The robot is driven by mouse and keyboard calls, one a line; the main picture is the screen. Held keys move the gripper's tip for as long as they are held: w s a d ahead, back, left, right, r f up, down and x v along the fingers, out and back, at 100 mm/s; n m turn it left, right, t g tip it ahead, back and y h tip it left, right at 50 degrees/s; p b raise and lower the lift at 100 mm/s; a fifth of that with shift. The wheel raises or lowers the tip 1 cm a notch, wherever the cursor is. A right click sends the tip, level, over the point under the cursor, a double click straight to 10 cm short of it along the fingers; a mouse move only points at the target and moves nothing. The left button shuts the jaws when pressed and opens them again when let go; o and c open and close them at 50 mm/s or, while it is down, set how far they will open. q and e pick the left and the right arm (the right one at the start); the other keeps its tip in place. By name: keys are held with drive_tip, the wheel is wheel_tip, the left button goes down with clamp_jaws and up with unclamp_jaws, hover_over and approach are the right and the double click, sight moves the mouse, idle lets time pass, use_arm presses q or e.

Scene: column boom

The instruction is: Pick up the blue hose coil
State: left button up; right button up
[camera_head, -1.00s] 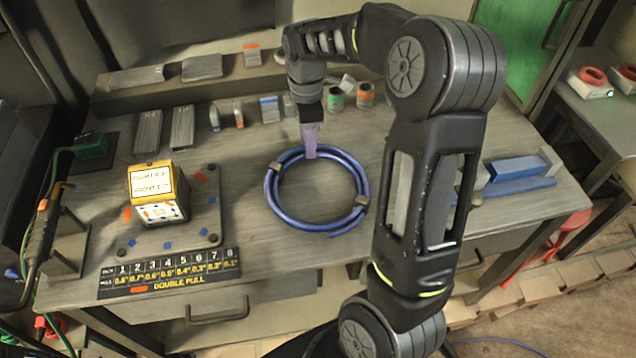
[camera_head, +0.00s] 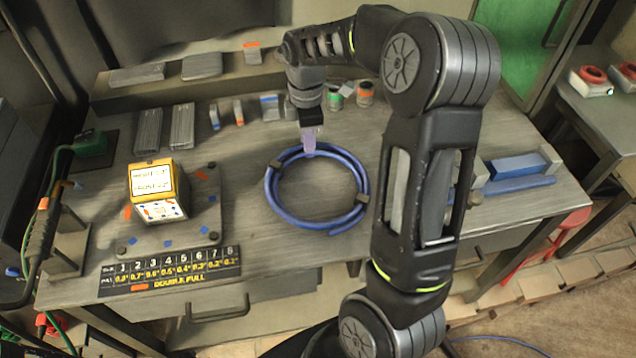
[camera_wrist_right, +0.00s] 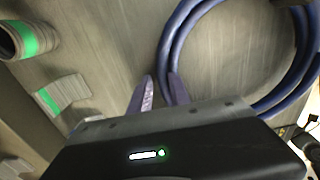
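The blue hose coil (camera_head: 271,197) lies flat on the workbench as a ring of a few turns, held by dark clips. My right gripper (camera_head: 310,152) points down at the coil's far edge, its pale purple fingers overlapping the hose in the head view. My left gripper is out of view.
A yellow box with a display (camera_head: 152,182) stands on a plate left of the coil. Small cans (camera_head: 365,92) and metal blocks stand behind it. A blue tray (camera_head: 515,168) is at the right. The coil's middle is bare bench.

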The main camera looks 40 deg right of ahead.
clamp_jaws()
drive_tip(key=shift+r, duration=0.1)
idle(0.4)
wheel_tip(320, 180, up, 10)
drive_tip(key=shift+f+b, duration=0.1)
drive_tip(key=shift+b, duration=0.3)
idle(0.5)
